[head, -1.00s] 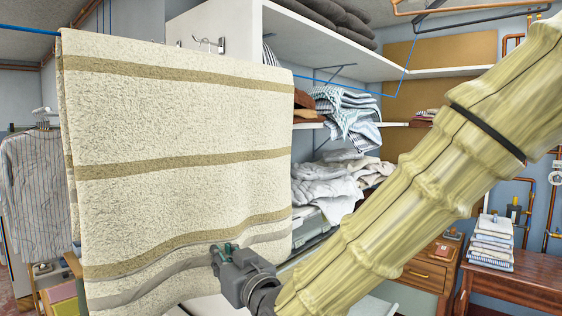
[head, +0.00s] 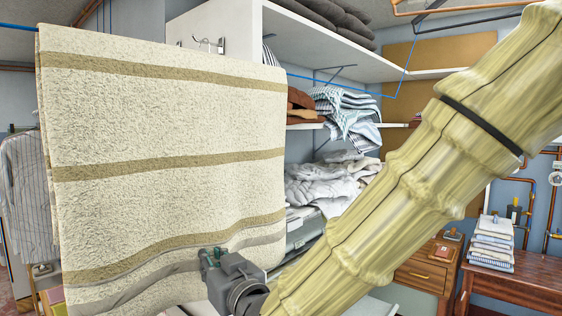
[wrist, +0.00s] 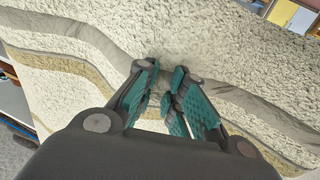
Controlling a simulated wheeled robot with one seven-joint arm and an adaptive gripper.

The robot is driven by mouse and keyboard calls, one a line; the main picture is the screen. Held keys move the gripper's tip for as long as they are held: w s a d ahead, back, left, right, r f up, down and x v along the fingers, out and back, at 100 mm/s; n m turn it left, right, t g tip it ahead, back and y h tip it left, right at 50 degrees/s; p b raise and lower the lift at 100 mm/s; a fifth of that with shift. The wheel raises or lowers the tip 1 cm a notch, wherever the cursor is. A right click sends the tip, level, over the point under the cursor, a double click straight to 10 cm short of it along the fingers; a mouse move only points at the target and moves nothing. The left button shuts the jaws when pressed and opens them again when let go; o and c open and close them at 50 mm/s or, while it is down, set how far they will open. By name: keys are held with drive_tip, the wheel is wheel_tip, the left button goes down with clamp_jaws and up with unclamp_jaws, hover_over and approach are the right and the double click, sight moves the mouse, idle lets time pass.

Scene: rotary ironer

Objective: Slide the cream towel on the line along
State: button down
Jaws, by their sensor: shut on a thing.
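The cream towel (head: 160,120) with tan stripes hangs over the blue line (head: 330,84) and fills the left of the head view. Its lower part bulges in a fold near my gripper (head: 212,258). In the wrist view, my gripper (wrist: 166,78) has its teal-padded fingers close together on a pinch of the towel (wrist: 210,45). The pinched cloth between the fingertips is mostly hidden. The far side of the towel is out of sight.
Shelves (head: 330,40) with folded cloths stand behind the towel, to its right. A striped shirt (head: 28,195) hangs at far left. A wooden table (head: 515,275) holds a stack of folded linen (head: 492,243) at right.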

drive_tip(key=shift+s+a, duration=0.6)
drive_tip(key=shift+s, duration=0.2)
drive_tip(key=shift+s+a, duration=0.55)
drive_tip(key=shift+s, duration=0.2)
drive_tip(key=shift+s+a, duration=0.1)
drive_tip(key=shift+s+a+b, duration=0.15)
drive_tip(key=shift+s+a, duration=0.4)
drive_tip(key=shift+s, duration=0.25)
drive_tip(key=shift+s+a+b, duration=0.2)
drive_tip(key=shift+s+a, duration=0.35)
drive_tip(key=shift+s, duration=0.2)
drive_tip(key=shift+s+a+b, duration=0.15)
drive_tip(key=shift+s+a, duration=0.4)
drive_tip(key=shift+s, duration=0.25)
drive_tip(key=c, duration=1.4)
unclamp_jaws()
drive_tip(key=shift+c, duration=0.2)
approach(158, 271)
drive_tip(key=shift+w+a+b, duration=0.1)
drive_tip(key=shift+w+b, duration=0.15)
drive_tip(key=shift+b, duration=0.05)
